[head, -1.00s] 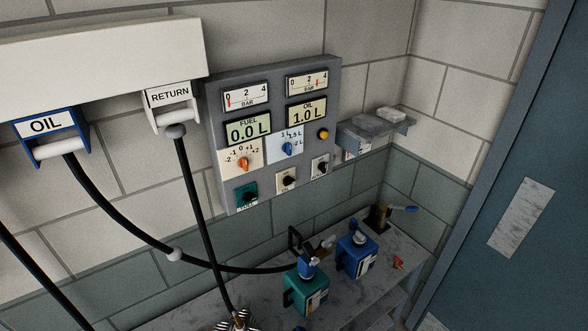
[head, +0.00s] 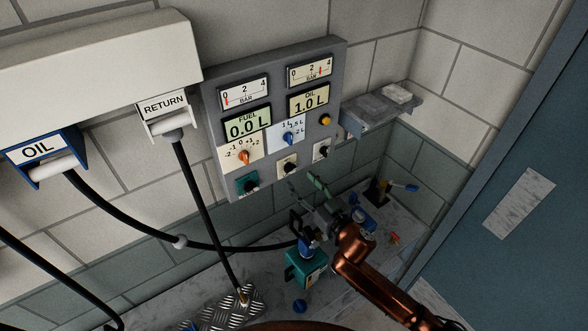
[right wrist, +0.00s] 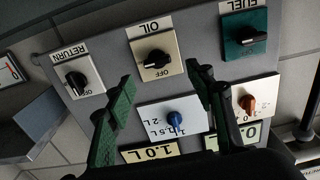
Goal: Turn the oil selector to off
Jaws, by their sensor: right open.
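The oil selector (head: 287,168) is a black knob on a cream plate, in the middle of the panel's lower row. In the right wrist view, which is turned upside down, the oil selector (right wrist: 154,58) stands ahead under the OIL label, with OFF printed on its plate. Its pointer's exact setting is hard to tell. My right gripper (head: 306,186) is open and empty, just below and in front of the panel. In the right wrist view the fingers of the right gripper (right wrist: 164,78) are spread, with the knob between and beyond them, apart from it. My left gripper is not in view.
The green fuel selector (head: 248,184) and the return selector (head: 321,150) flank it. Above are a blue knob (head: 288,138), an orange knob (head: 243,156) and displays. A teal tank (head: 304,268) stands on the bench below. A black hose (head: 205,215) hangs left. A grey shelf (head: 372,115) juts out right.

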